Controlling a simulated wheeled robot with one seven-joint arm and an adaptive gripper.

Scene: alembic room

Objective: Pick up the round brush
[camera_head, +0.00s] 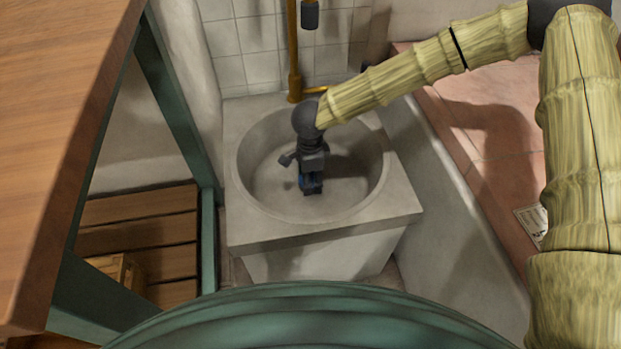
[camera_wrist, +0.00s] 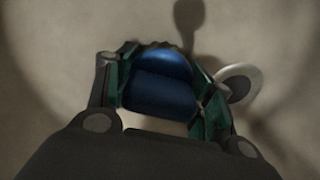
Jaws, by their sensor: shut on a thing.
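A blue object (camera_wrist: 158,90), which I take to be the round brush, sits between the two fingers of my gripper (camera_wrist: 165,72) in the wrist view. My gripper is shut on it, with a finger against each side. In the head view my gripper (camera_head: 311,187) points down inside the round stone basin (camera_head: 260,184), and a little of the blue brush (camera_head: 304,181) shows at the fingers. Most of the brush is hidden by my gripper there. I cannot tell whether it touches the basin floor.
The basin's raised wall surrounds my gripper. A brass pipe (camera_head: 294,60) stands behind the basin. A wooden tabletop (camera_head: 60,130) with green legs is at the left. A pale ring (camera_wrist: 240,84) lies right of the fingers in the wrist view. Pink tiles (camera_head: 490,120) lie at the right.

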